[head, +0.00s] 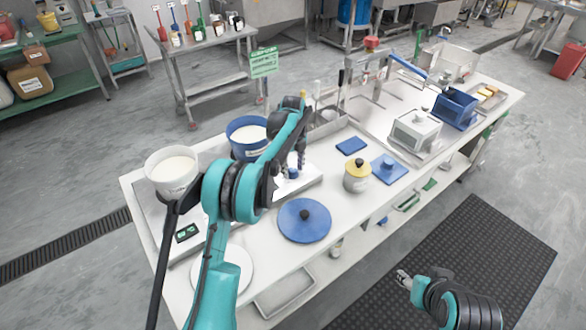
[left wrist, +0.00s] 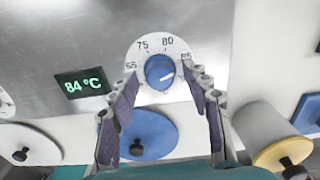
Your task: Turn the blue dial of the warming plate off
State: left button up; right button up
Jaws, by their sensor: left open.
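The blue dial (left wrist: 160,70) sits on a white round scale (left wrist: 143,47) with numbers such as 75 and 80. Its white mark points right, towards the highest numbers. A display (left wrist: 85,83) to its left reads 84 °C in green. My left gripper (left wrist: 161,82) is open, with one finger on each side of the dial; I cannot tell whether they touch it. In the head view the left gripper (head: 298,158) is over the warming plate (head: 311,180), with the blue dial (head: 292,174) just below. My right gripper (head: 404,279) is away over the dark floor mat, its jaws unclear.
A blue pot (head: 233,128) and a white pot (head: 157,180) stand on the plates at left. A blue lid (head: 304,222) with a black knob and a yellow-topped canister (head: 357,178) are close to the left gripper. A second lid, white (head: 230,270), lies nearer the front.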

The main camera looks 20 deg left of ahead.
pick_arm(q)
grip_shut()
jog(key=shift+r, duration=0.1)
